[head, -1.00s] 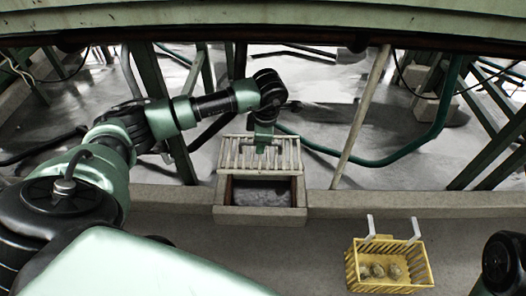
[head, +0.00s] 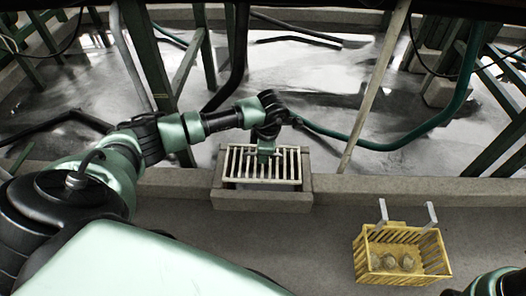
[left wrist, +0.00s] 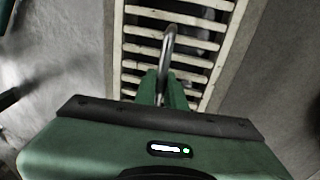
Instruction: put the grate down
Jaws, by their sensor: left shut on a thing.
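The grate (head: 262,178), a pale slatted frame, lies over the opening of the stone-rimmed box (head: 306,190) in the head view. I cannot tell if it rests fully on the rim or is slightly above it. My left gripper (head: 266,155) is over the grate and shut on its handle. In the left wrist view the green fingers (left wrist: 165,92) are at the curved metal handle (left wrist: 169,42), with the pale bars of the grate (left wrist: 205,47) beneath. The lower part of the grate is hidden by the gripper there. My right gripper is not in view.
A yellow slatted basket (head: 362,262) with two white hooks and a few roundish things inside stands at the lower right. A low stone kerb (head: 400,189) runs across the scene. Green posts and a pale slanted pole (head: 376,85) stand behind. The floor left of the basket is clear.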

